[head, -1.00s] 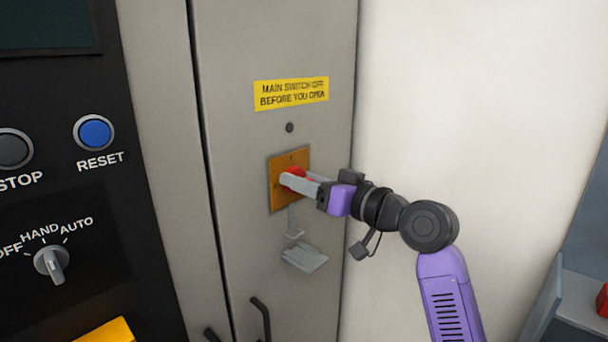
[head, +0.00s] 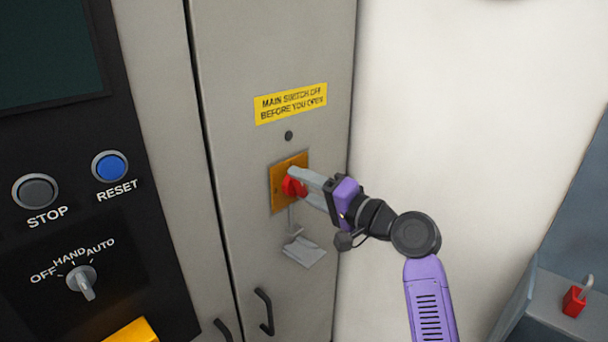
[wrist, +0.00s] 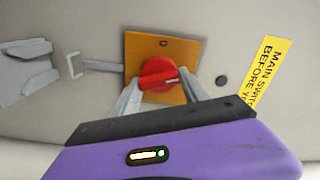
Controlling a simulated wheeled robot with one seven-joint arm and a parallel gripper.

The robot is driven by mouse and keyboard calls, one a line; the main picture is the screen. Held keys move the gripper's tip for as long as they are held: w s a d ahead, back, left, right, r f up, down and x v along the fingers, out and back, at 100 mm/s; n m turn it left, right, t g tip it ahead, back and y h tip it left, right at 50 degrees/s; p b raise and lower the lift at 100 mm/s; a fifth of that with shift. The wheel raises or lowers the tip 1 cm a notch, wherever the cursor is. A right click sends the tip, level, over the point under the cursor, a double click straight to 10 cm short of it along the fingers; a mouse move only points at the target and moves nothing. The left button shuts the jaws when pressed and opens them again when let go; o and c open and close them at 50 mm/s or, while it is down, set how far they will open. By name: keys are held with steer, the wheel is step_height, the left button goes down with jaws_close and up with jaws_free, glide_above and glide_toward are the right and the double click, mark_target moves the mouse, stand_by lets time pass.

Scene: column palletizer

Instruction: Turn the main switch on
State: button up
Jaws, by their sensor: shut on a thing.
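The main switch is a red rotary knob (head: 291,187) on a square orange-yellow plate (head: 276,186), on the grey cabinet door. In the wrist view the fingers (wrist: 163,92) reach the knob from below.
A yellow warning label (head: 290,103) and a dark round lock (head: 288,136) are above the switch. A grey hasp (head: 302,251) hangs below it. A black panel with buttons and a selector (head: 81,281) is at left. A red padlock (head: 574,300) lies at far right.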

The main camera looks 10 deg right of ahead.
steer(key=shift+f+m+p, duration=0.1)
steer(key=shift+m+p, duration=1.3)
steer(key=shift+m, duration=0.6)
steer(key=o, duration=1.3)
steer(key=shift+o, duration=0.2)
steer(key=b+v, duration=0.2)
steer(key=v, duration=0.5)
steer(key=shift+s+d, duration=0.25)
steer(key=shift+s, duration=0.05)
